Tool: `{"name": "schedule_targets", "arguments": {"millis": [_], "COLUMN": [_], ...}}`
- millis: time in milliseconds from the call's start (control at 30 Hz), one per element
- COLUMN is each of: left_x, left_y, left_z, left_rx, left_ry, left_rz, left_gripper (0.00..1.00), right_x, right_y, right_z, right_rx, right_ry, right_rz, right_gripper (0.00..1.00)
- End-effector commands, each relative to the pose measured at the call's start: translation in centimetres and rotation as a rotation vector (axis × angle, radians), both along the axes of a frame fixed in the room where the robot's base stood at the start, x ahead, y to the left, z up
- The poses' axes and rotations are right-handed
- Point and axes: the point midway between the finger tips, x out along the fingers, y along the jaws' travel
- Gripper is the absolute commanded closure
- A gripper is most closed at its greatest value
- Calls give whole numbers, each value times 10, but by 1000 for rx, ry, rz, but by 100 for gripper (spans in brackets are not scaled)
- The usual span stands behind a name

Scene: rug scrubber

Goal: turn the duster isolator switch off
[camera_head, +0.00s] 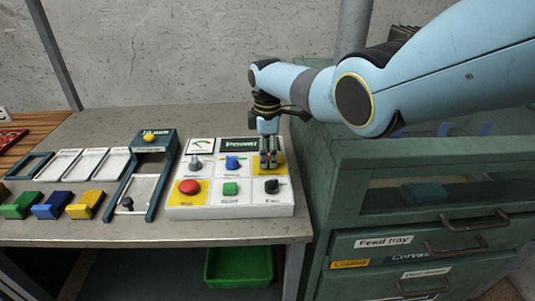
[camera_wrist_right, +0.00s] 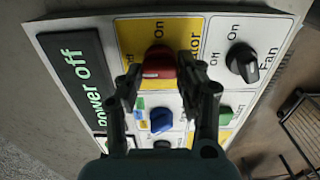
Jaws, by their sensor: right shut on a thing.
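The control panel (camera_head: 230,203) is a white board on the bench with switches and a display. In the right wrist view, a red rotary switch (camera_wrist_right: 158,62) sits on a yellow cell. Its label is partly hidden; "On" and letters ending in "tor" show. My right gripper (camera_head: 268,164) points down at the yellow cell at the panel's upper right. In the wrist view its two fingers (camera_wrist_right: 162,74) are shut on the red switch, one on each side. The display (camera_wrist_right: 77,78) reads "Power off" in green. My left gripper is not in view.
Close to the red switch are a black Fan knob (camera_wrist_right: 243,62) and a blue knob (camera_wrist_right: 161,120). A red button (camera_head: 189,187) and green button (camera_head: 230,188) sit lower on the panel. A green drawer cabinet (camera_head: 420,200) stands right of the bench.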

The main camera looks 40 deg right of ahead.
Motion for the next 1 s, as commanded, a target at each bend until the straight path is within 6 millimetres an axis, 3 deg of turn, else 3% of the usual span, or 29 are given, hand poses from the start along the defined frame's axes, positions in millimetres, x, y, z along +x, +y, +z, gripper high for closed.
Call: {"name": "schedule_targets", "arguments": {"millis": [100,133,300,667,833,1000], "left_x": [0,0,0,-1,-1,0], "left_y": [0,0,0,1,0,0], "left_z": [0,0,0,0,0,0], "left_rx": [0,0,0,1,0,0], "left_ry": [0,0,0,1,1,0], "left_rz": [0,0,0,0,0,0], "left_gripper": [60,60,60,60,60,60], "right_x": [1,1,1,1,1,2], "right_y": [0,0,0,0,0,0], "right_z": [1,1,1,5,26,68], "right_rx": [-1,-1,-1,-1,-2,-1], "right_ry": [-4,-4,-3,-3,-5,-6], "right_rz": [2,2,1,0,1,1], "right_gripper": [96,62,40,40,40,40]}}
